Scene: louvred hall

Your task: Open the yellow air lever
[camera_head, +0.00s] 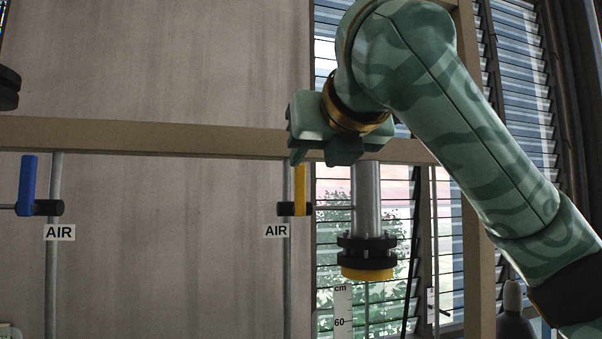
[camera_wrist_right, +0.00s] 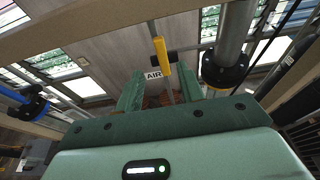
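The yellow air lever (camera_head: 300,188) stands upright along a thin grey vertical pipe, its black valve body (camera_head: 295,209) above an AIR label (camera_head: 276,230). Its top end meets the underside of my right gripper (camera_head: 322,155) in the head view. In the right wrist view the yellow lever (camera_wrist_right: 161,54) shows beyond the gap between the two green fingers of my right gripper (camera_wrist_right: 160,92). The fingers are apart, with nothing clearly held. I cannot tell whether they touch the lever.
A blue lever (camera_head: 27,182) stands on another pipe at the left, with its own AIR label (camera_head: 59,232). A thick grey pipe with a black flange (camera_head: 366,252) is close right of the yellow lever. A brown beam (camera_head: 150,137) crosses behind my gripper.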

